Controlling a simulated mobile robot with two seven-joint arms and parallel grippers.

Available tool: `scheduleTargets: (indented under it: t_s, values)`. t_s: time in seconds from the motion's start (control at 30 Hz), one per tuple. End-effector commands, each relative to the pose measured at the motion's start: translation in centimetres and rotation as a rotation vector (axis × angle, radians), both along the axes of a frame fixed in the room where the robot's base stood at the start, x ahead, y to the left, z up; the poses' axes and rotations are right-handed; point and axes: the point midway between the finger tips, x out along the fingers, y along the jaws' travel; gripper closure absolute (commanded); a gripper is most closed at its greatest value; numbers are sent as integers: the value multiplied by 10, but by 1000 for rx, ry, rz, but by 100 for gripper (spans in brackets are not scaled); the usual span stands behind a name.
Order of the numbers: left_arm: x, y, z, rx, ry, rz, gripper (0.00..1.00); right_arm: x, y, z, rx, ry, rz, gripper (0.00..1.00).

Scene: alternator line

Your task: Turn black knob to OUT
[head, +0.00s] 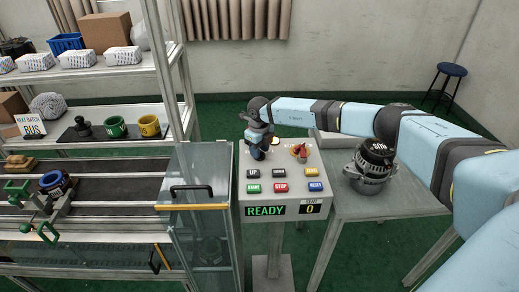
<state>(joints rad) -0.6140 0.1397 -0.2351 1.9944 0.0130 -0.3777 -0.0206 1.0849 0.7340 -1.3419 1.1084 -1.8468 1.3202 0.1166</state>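The control panel (228,193) stands in the middle of the head view, with a green READY display (265,210) and a 0 counter (312,209). My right arm reaches in from the right, and my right gripper (259,153) points down over the panel's upper left. Dark shapes show at its fingertips; I cannot tell the black knob from the fingers, nor whether they touch. The knob's pointer and labels are hidden or too small to read. My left gripper is not in view.
Several coloured buttons (281,187) fill the panel below the gripper. A clear guard door with a black handle (192,189) stands close left, beside the conveyor (110,180). A grey table (385,208) at right holds an alternator (370,170) under my arm.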

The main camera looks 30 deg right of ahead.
Motion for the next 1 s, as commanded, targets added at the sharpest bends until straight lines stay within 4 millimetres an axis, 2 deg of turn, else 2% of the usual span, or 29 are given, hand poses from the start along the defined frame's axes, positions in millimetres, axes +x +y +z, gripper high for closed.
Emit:
scheduleTargets:
  t_s: [0.17,0.27,0.5,0.7,0.83,1.0]
  values:
    - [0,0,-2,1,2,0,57,0,0,8,0,-1,0,61]
    - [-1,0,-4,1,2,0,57,1,-1,23,1,-4,-2,61]
    - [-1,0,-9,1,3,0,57,1,0,77,0,-5,0,61]
    - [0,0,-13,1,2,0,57,0,0,116,0,-2,0,61]
    - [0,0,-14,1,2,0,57,0,0,131,0,-1,1,61]
    - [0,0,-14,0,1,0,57,0,0,138,0,0,0,61]
